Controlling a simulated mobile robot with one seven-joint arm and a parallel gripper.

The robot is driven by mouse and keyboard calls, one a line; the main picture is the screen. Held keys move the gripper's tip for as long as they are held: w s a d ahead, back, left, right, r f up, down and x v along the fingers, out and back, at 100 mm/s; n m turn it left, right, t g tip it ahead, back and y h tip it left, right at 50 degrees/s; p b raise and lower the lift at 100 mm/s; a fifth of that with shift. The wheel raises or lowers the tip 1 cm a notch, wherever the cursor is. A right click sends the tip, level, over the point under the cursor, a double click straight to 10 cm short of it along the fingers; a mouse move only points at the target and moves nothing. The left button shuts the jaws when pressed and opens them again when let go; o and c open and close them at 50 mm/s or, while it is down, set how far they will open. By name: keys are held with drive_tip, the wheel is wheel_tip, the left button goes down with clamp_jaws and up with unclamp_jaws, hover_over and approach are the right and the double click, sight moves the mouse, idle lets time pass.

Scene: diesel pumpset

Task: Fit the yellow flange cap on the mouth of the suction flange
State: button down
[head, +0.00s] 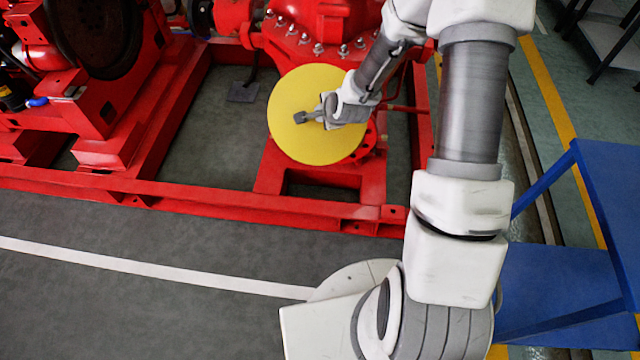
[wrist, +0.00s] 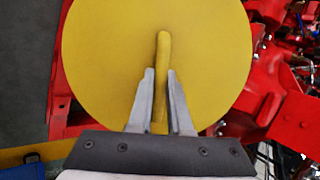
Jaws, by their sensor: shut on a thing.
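The yellow flange cap (head: 310,85) is a large round disc with a raised bar handle. In the wrist view the cap (wrist: 100,60) fills the upper middle, and its handle (wrist: 163,60) stands between the two fingers. My gripper (head: 302,117) is shut on the handle; its fingers also show in the wrist view (wrist: 160,85). The cap is in front of the red pump body, with its outer face toward me. The suction flange is mostly hidden behind the cap; a red bolted rim (head: 374,140) shows at its lower right. I cannot tell whether the cap touches the flange.
The red pump casing (head: 318,20) with bolts is just behind and above. The red base frame (head: 220,200) runs across below, with open floor inside it. A blue stand (head: 560,270) is at the right. Grey floor in front is clear.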

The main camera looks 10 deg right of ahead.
drive_tip(key=shift+d+f+m+t+h+b, duration=0.3)
drive_tip(key=shift+f+m+t+b, duration=0.1)
drive_tip(key=shift+f+t, duration=0.3)
wheel_tip(320, 180, down, 25)
drive_tip(key=m+t+h+b, duration=0.1)
drive_tip(key=m+t+h, duration=0.1)
drive_tip(key=t+h, duration=0.2)
drive_tip(key=t, duration=0.3)
drive_tip(key=shift+a+t, duration=0.35)
drive_tip(key=shift+t, duration=0.05)
drive_tip(key=shift+w+b, duration=0.1)
drive_tip(key=shift+b, duration=0.2)
drive_tip(key=shift+w+d+b, duration=0.3)
drive_tip(key=shift+w+b, duration=0.05)
drive_tip(key=shift+w, duration=0.6)
drive_tip(key=shift+w+d+b, duration=0.3)
drive_tip(key=shift+w+b, duration=0.05)
drive_tip(key=shift+w, duration=0.55)
drive_tip(key=shift+w+d+b, duration=0.3)
drive_tip(key=shift+w+b, duration=0.05)
drive_tip(key=shift+w, duration=0.6)
